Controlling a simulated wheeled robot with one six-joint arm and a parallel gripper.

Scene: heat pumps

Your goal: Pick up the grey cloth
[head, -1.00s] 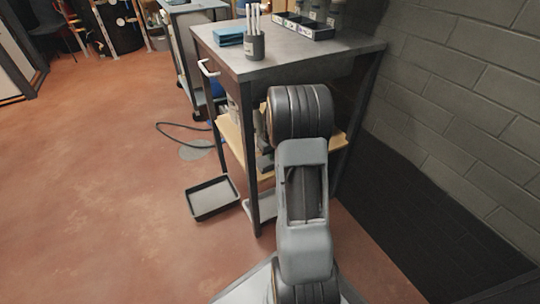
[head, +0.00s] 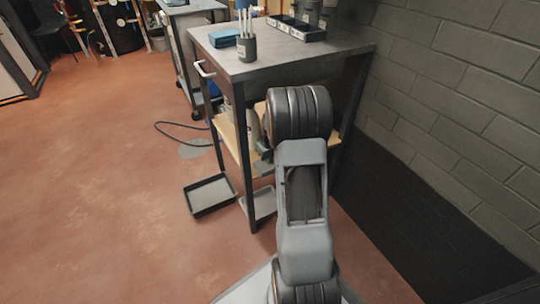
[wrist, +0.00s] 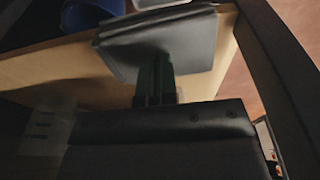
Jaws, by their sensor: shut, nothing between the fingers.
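The grey cloth (wrist: 165,42) looks like a folded, flat stack with a layered left edge. It lies at the upper middle of the wrist view, over the light wooden shelf (wrist: 50,75). My gripper (wrist: 155,72) shows as dark fingers just below the cloth's near edge, overlapping it in the picture. The fingers are closed together with no cloth between them; whether they touch it I cannot tell. In the head view my arm hides most of the shelf (head: 232,143), and I cannot make out the cloth there.
The workbench (head: 290,58) has dark legs close around the shelf; one post (wrist: 283,75) runs down the right of the wrist view. A blue object (wrist: 88,14) is left of the cloth. A black tray (head: 209,195) lies on the floor. A block wall (head: 450,90) stands right.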

